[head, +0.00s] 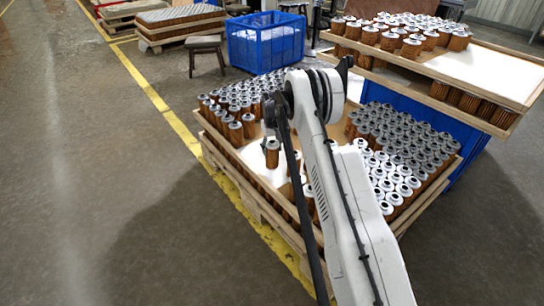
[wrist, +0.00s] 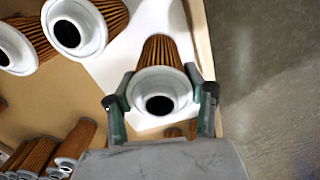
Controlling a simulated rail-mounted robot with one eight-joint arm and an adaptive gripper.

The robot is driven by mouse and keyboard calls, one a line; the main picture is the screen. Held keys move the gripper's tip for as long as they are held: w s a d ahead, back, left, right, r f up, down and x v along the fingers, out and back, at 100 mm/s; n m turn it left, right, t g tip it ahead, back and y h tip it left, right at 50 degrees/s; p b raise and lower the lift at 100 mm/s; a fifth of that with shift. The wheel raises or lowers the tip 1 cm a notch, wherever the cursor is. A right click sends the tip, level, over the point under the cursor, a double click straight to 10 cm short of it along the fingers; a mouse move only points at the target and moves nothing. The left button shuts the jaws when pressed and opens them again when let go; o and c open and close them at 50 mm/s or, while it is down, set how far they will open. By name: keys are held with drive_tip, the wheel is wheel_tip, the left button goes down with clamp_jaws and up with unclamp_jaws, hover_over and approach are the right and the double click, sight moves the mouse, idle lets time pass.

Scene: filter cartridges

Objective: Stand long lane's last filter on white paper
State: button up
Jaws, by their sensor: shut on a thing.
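My gripper (wrist: 160,101) has its two green fingers on opposite sides of the white-capped end of a filter (wrist: 159,82) and is shut on it. The filter has brown pleats and a dark centre hole. White paper (wrist: 112,72) lies behind and beside it, inside the wooden crate; whether the filter touches the paper I cannot tell. In the head view my arm hides most of the crate's middle, and the fingers cannot be made out. One filter (head: 272,154) stands apart there, near the white patch.
Two filters (wrist: 80,25) stand close at the upper left in the wrist view; several more (wrist: 62,150) are at lower left. The crate's wooden rim (wrist: 200,35) runs close on the right. Filter rows (head: 400,150) fill the crate's right side. A second loaded crate (head: 480,75) stands behind.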

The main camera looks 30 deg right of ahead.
drive_tip(key=shift+f+b, duration=0.6)
drive_tip(key=shift+f, duration=1.05)
drive_tip(key=shift+f, duration=0.1)
drive_tip(key=o, duration=1.2)
